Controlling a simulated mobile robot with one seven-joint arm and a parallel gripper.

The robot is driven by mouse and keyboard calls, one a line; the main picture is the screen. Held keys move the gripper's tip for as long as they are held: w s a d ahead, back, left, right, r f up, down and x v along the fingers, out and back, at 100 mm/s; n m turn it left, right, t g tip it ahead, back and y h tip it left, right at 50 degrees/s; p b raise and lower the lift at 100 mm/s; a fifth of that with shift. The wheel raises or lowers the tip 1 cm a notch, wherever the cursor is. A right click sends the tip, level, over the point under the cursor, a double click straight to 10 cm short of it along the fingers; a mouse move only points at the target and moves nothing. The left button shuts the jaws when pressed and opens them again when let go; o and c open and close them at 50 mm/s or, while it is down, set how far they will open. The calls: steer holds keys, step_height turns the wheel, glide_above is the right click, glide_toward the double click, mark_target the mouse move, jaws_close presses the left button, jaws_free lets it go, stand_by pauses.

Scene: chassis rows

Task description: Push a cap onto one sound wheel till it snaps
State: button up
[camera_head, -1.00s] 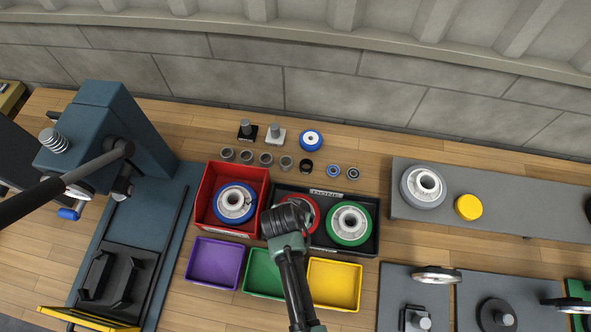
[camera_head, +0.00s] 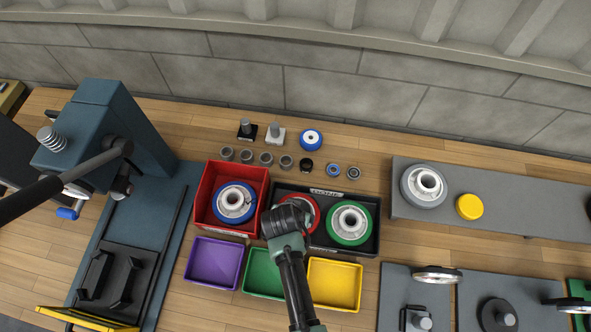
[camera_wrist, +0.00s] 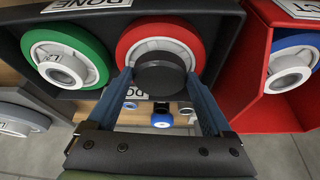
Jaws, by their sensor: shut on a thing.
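My gripper (camera_head: 288,216) is over the black tray marked DONE (camera_head: 374,240). In the wrist view its fingers (camera_wrist: 160,88) are shut on a dark round cap (camera_wrist: 160,73). The cap is in front of the hub of a red-rimmed wheel (camera_wrist: 122,48), covering it; I cannot tell whether it is seated. In the head view my gripper hides much of this red wheel (camera_head: 315,212). A green-rimmed wheel (camera_head: 350,223) with an open hub lies beside it. A cracked-looking blue-rimmed wheel (camera_head: 234,201) lies in the red tray (camera_head: 204,199).
A grey wheel (camera_head: 423,186) and a yellow disc (camera_head: 469,206) are on a grey board (camera_head: 520,194) at right. Purple (camera_head: 213,263), green (camera_head: 262,272) and yellow (camera_head: 334,284) bins stand in front. Small rings and a blue roller (camera_head: 311,139) stand behind. A blue press (camera_head: 105,135) is at left.

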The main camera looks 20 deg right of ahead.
steer(key=shift+f, duration=0.1)
steer(key=o, duration=1.1)
steer(key=v, duration=1.3)
steer(key=shift+w, duration=0.1)
steer(key=shift+w, duration=0.1)
steer(key=w+a+r+n+t, duration=0.1)
steer(key=w+r+t, duration=0.4)
steer(key=r, duration=0.5)
steer(key=w+a+r+n+t+b, duration=0.1)
steer(key=w+r+t, duration=0.1)
steer(key=w+r, duration=0.6)
steer(key=w+a+r+n+t, duration=0.15)
steer(key=w+r+t, duration=0.25)
steer(key=r, duration=0.8)
step_height(320, 180, up, 19)
steer(key=s+a+n+t+y, duration=0.1)
steer(key=s+a+n+t, duration=0.1)
steer(key=t, duration=0.4)
steer(key=s+a+r+n+t, duration=0.1)
steer(key=s+r+t, duration=0.1)
steer(key=r, duration=0.3)
steer(key=s+a+r+t+y, duration=0.1)
steer(key=s+r+t, duration=0.1)
steer(key=s+r, duration=0.3)
steer(key=s+a+r+n+t+y, duration=0.1)
steer(key=s+r+t, duration=0.1)
steer(key=r, duration=0.5)
steer(key=shift+s+n+t+b, duration=0.3)
steer(key=shift+s+n+t, duration=0.1)
steer(key=shift+s, duration=0.25)
